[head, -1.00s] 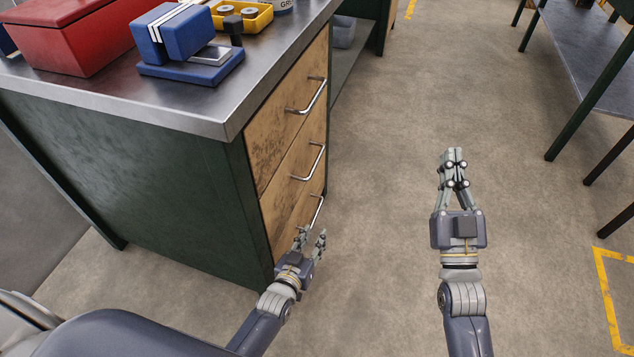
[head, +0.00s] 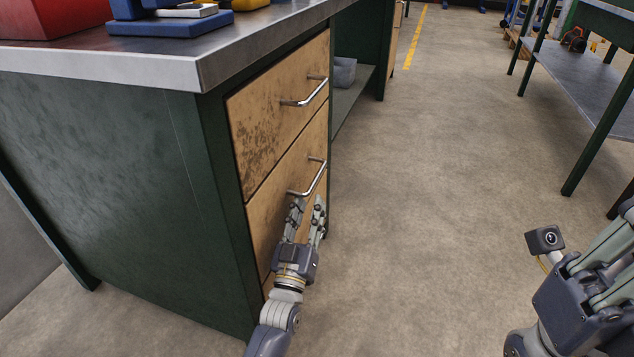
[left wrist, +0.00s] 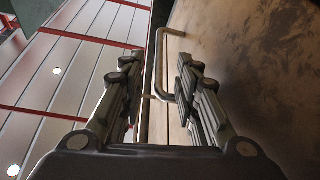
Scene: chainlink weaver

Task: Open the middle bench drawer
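The bench's middle drawer (head: 272,207) has a plain wooden front and looks closed, flush with the drawer above. Its metal bar handle (head: 308,182) stands out from the front. My left gripper (head: 307,203) is open, with its fingertips just below and beside the near end of this handle. In the left wrist view the handle (left wrist: 158,62) lies between the two spread fingers, near their tips; contact cannot be made out. My right gripper (head: 605,262) is at the lower right, cut off by the picture's edge, its fingertips out of sight.
The top drawer (head: 275,115) with its own handle is closed above. The lowest drawer is largely hidden by my left gripper. The metal benchtop (head: 120,64) overhangs the drawers. The floor (head: 430,170) right of the drawers is clear. A metal table (head: 590,75) stands further right.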

